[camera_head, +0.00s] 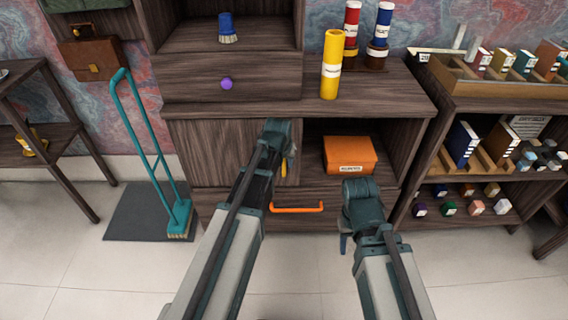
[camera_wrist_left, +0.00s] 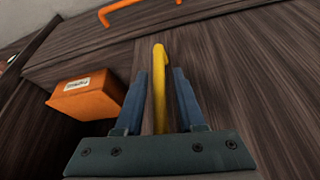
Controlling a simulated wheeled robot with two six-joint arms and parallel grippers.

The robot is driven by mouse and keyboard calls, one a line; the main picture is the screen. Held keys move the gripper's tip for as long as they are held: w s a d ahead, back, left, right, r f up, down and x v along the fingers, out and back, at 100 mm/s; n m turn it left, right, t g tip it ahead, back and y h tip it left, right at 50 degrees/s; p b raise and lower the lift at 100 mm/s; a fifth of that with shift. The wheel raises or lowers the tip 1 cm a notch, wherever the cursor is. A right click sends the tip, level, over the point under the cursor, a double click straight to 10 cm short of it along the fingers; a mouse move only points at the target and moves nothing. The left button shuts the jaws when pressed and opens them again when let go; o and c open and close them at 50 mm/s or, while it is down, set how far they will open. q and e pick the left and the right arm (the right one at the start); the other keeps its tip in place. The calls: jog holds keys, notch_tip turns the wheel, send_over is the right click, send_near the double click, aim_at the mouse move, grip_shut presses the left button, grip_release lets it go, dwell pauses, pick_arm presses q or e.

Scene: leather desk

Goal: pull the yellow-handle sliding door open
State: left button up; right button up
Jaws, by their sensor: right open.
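The yellow handle (camera_head: 284,166) is on the wooden sliding door (camera_head: 215,150), which covers the left part of the middle cabinet compartment in the head view. My left gripper (camera_head: 280,150) is at the handle and partly hides it. In the left wrist view the yellow handle (camera_wrist_left: 159,85) stands between the two blue fingers of my left gripper (camera_wrist_left: 158,95), with a small gap visible on each side. The fingers are apart. My right gripper (camera_head: 346,240) is low in front of the cabinet, open, with nothing seen in it.
An orange box (camera_head: 350,154) sits in the uncovered right part of the compartment; it also shows in the wrist view (camera_wrist_left: 84,97). An orange drawer handle (camera_head: 297,208) is below. A yellow cylinder (camera_head: 331,65) stands on top.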

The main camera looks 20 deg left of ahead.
pick_arm(q)
grip_shut()
dwell(1.2)
